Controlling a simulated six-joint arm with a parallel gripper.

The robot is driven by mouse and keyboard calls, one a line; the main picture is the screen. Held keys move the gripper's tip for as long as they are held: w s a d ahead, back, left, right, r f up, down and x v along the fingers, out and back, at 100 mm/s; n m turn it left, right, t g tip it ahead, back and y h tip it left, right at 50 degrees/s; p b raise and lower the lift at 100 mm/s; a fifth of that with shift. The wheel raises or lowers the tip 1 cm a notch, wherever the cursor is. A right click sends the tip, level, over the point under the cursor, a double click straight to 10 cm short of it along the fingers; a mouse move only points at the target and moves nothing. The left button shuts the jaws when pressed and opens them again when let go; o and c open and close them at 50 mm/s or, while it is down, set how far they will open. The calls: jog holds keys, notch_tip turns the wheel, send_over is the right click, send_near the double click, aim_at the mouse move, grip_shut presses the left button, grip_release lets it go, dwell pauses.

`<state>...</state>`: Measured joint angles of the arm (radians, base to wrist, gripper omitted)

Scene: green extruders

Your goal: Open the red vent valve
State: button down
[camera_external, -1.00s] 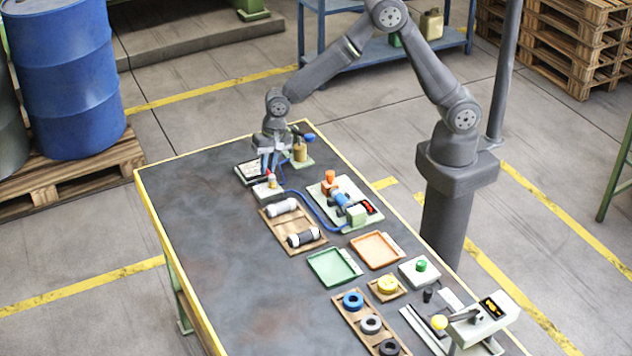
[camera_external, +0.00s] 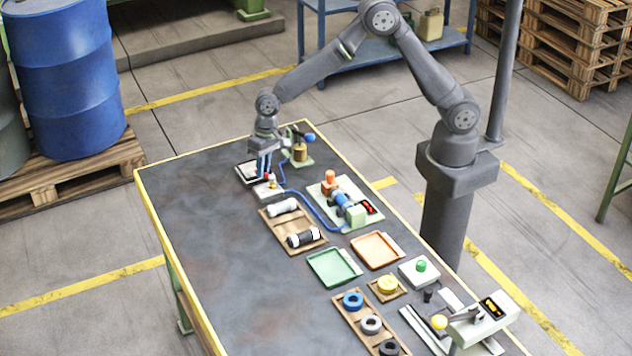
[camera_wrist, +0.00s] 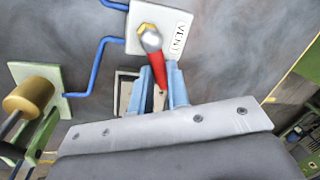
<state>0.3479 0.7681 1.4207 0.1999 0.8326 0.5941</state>
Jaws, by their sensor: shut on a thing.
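The red vent valve handle (camera_wrist: 157,72) reaches down from a brass nut on its white base (camera_wrist: 138,42), beside a label reading VENT (camera_wrist: 179,35). My gripper (camera_wrist: 159,75) has its two blue fingers on either side of the red lever and is shut on it. The lever's lower end lies between the fingers. In the external view my gripper (camera_external: 265,166) points down at the far end of the table. The small valve base (camera_external: 266,192) stands just in front of it, and the red lever is mostly hidden by the fingers.
A blue pipe (camera_wrist: 98,62) runs from the valve base. A brass cylinder on a pale green base (camera_external: 301,153) stands close on the right. A wooden tray (camera_external: 291,232) with two cylinders and a pump unit (camera_external: 343,203) are nearer. The table's left side is clear.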

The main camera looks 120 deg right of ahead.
jog(key=n, duration=0.2)
jog(key=w+n, duration=0.1)
jog(key=a+n, duration=0.1)
jog(key=n, duration=0.1)
jog(key=shift+w+n+g+y, duration=0.25)
jog(key=shift+n+g+y, duration=0.05)
jog(key=shift+g+y, duration=0.1)
jog(key=n, duration=0.2)
jog(key=a+n, duration=0.1)
jog(key=n, duration=0.1)
jog(key=shift+w+g, duration=0.35)
jog(key=shift+g, duration=0.05)
jog(key=shift+a+n, duration=0.2)
jog(key=shift+n, duration=0.45)
jog(key=shift+a+n, duration=0.2)
jog(key=shift+n, duration=0.45)
jog(key=c, duration=1.4)
grip_release()
jog(key=d+r, duration=0.1)
jog(key=r, duration=0.4)
jog(key=d+r, duration=0.1)
jog(key=r, duration=0.5)
jog(key=d+r, duration=0.1)
jog(key=r, duration=0.5)
jog(key=shift+d, duration=0.15)
